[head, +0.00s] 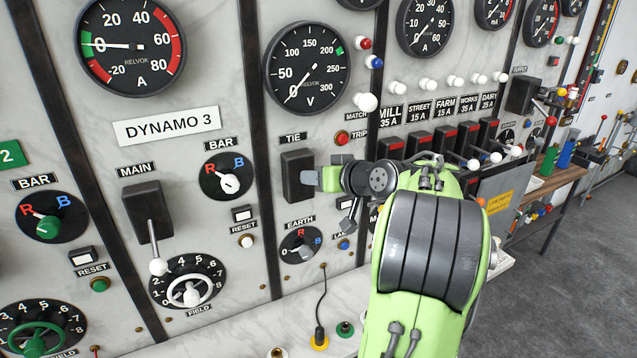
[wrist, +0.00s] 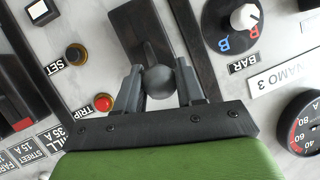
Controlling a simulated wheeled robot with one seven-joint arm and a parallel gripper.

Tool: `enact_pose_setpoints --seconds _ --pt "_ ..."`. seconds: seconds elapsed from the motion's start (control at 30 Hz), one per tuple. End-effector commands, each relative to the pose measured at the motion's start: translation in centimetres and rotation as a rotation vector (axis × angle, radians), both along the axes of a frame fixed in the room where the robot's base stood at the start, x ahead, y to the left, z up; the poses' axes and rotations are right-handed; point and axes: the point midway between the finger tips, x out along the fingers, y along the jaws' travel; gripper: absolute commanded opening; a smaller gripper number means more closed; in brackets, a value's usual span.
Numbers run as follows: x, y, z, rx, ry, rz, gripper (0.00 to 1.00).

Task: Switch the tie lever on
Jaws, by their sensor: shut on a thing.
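The tie lever's black housing (head: 296,172) is on the marble panel under the TIE label (head: 293,138). My gripper (head: 312,178) is at the right side of this housing in the head view and hides the lever's handle there. In the wrist view, the housing (wrist: 142,35) shows at the top, with the lever's dark round knob (wrist: 159,82) in front of it. The two fingers of my gripper (wrist: 160,88) are shut on the knob, one on each side. The exact tilt of the lever is hard to tell.
The red TRIP button (head: 342,138) is close to my gripper. The BAR selector (head: 229,183) is left of the housing, and the EARTH selector (head: 300,244) is below. The MAIN lever (head: 156,240) hangs down at left. Feeder switches (head: 420,141) line the panel at right.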

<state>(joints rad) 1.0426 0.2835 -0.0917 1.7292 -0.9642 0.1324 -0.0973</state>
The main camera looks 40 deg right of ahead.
Motion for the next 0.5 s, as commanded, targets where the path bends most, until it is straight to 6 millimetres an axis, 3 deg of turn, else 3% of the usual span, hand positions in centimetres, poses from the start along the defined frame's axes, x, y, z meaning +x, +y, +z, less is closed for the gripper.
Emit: enact_pose_setpoints --seconds 0.5 --pt "0.04 0.08 0.97 -0.006 -0.010 0.001 0.00"
